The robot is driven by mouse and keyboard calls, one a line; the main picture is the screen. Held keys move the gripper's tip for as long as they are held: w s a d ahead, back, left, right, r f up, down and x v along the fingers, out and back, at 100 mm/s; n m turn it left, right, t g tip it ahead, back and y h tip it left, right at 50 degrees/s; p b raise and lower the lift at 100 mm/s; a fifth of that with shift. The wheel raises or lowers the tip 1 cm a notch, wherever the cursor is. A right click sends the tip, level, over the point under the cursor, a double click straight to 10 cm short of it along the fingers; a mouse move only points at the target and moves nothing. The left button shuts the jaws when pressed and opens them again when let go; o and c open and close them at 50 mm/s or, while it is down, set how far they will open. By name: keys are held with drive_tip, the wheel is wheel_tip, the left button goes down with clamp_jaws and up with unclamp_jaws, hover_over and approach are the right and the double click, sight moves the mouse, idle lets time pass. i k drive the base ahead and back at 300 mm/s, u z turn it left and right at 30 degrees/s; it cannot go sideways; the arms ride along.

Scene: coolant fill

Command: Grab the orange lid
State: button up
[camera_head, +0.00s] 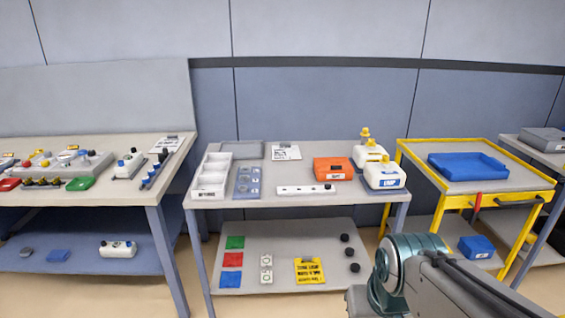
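An orange, low, block-shaped thing (333,168) with a white label on its front lies on the middle table (235,202), right of centre. It is the only large orange thing in view; I cannot tell whether it is a lid alone or a lidded box. Two white jugs stand to its right: one with a yellow cap (384,162) in front, one with a taller yellow top (365,132) behind. My gripper is not in view.
A white power strip (305,190) lies in front of the orange thing. A white divided tray (211,180) is at the table's left. A yellow cart (480,186) with a blue tray (468,165) stands right. A cluttered bench (140,196) stands left.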

sight(326, 164)
drive_tip(key=u, duration=0.45)
drive_tip(key=i, duration=1.7)
drive_tip(key=z, duration=1.6)
drive_tip(key=i, duration=0.4)
drive_tip(key=u, duration=0.15)
